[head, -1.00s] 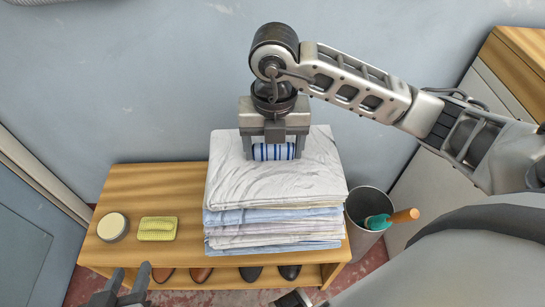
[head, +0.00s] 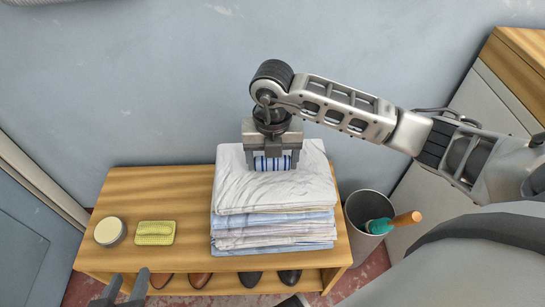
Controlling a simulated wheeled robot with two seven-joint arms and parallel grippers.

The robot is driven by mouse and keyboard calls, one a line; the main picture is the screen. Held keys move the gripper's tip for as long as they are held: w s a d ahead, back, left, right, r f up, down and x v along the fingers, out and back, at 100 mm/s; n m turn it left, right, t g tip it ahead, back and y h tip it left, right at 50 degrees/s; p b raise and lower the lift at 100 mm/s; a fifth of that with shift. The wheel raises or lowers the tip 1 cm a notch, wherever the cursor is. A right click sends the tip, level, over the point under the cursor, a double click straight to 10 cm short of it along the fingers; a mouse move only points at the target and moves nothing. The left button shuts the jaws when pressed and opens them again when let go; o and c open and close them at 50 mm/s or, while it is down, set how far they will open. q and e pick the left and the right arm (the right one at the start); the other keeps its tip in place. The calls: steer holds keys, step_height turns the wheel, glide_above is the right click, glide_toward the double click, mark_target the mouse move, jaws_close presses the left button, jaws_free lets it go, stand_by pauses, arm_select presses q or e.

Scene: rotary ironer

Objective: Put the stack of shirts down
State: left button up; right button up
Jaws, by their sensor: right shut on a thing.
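The stack of shirts (head: 272,192) is a neat folded pile, white on top with pale blue and white layers below. It is level over the right part of the wooden bench (head: 190,190), and I cannot tell whether its underside touches the wood. My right gripper (head: 273,163) points down at the top of the stack. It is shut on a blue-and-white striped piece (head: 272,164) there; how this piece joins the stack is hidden. My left gripper (head: 129,276) is at the bottom left, in front of the bench, with its fingers apart and empty.
A round tin (head: 110,231) and a yellow-green sponge or brush (head: 155,233) lie on the bench's left part. Several shoes (head: 250,278) stand on its lower shelf. A grey bin (head: 366,215) with a wooden-handled brush (head: 392,221) stands close to the right. The wall is behind.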

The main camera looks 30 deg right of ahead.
steer(key=shift+f, duration=0.1)
steer(key=o, duration=2)
